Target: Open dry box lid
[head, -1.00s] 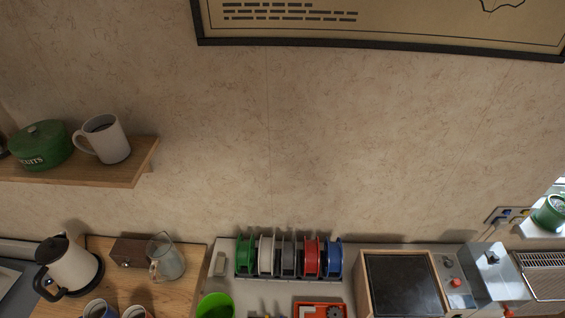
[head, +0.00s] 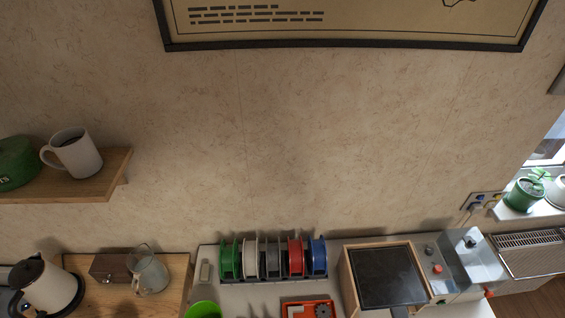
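No thing in the head view is plainly marked as the dry box. A wood-framed box with a dark, flat top (head: 387,275) stands on the counter at the lower right, and its top looks closed. Next to it on the right is a pale grey box-like unit (head: 478,262) with a knob on top. I cannot tell which of these, if either, is the dry box. Neither of my grippers is in view.
Several coloured spools (head: 271,258) stand in a row on the counter. Before them are a green cup (head: 203,309) and an orange tray (head: 296,309). A kettle (head: 47,287) and glass jug (head: 149,272) stand left. A shelf (head: 90,180) holds a mug (head: 73,153).

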